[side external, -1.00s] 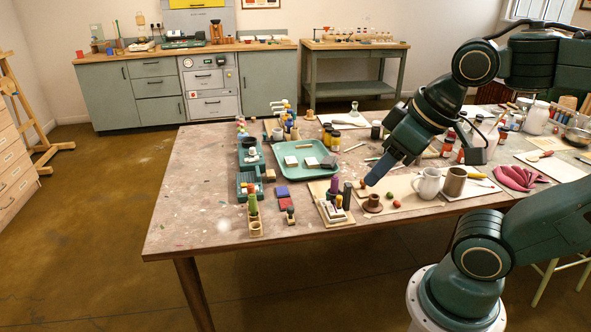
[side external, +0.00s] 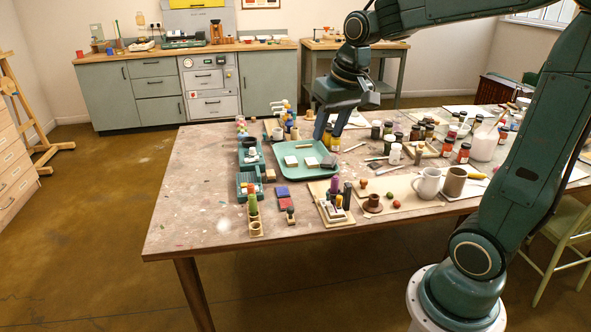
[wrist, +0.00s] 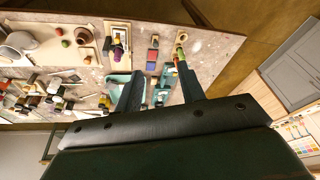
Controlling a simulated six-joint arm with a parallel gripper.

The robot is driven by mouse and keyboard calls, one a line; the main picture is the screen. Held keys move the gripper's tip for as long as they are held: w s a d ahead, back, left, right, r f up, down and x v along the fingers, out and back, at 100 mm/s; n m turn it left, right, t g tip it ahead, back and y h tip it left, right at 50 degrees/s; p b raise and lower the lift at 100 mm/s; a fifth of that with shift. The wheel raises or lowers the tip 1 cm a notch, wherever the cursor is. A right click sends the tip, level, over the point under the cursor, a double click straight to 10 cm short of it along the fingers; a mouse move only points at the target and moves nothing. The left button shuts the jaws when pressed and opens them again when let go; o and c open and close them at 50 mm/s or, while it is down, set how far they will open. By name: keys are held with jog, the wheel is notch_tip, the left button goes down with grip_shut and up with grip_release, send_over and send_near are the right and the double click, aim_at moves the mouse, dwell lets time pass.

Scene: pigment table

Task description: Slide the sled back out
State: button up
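I cannot tell for certain which thing is the sled. Two small teal holders stand near the left of the table: a far one (side external: 243,156) with a white piece in it, and a nearer one (side external: 243,189). The green tray (wrist: 116,83) shows partly behind one finger. A teal piece (wrist: 162,91) shows between the fingers, farther off.
Pale blocks lie in the green tray. Jars and a white mug (side external: 427,184) crowd the right. The front left table (side external: 190,220) is clear.

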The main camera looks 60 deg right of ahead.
jog(key=w+d+f+m+g, duration=0.1)
jog(key=w+d+f+m, duration=0.2)
jog(key=d+f, duration=0.6)
jog(key=w+d+f+m+g+y, duration=0.1)
jog(key=w+d+f+m, duration=0.2)
jog(key=d, duration=1.1)
jog(key=w+f, duration=0.3)
jog(key=f, duration=0.3)
jog(key=shift+f+g, duration=0.2)
jog(key=shift+g, duration=0.2)
jog(key=f, duration=0.9)
jog(key=w+f, duration=0.1)
jog(key=f, duration=0.3)
jog(key=shift+a+f, duration=0.35)
grip_shut()
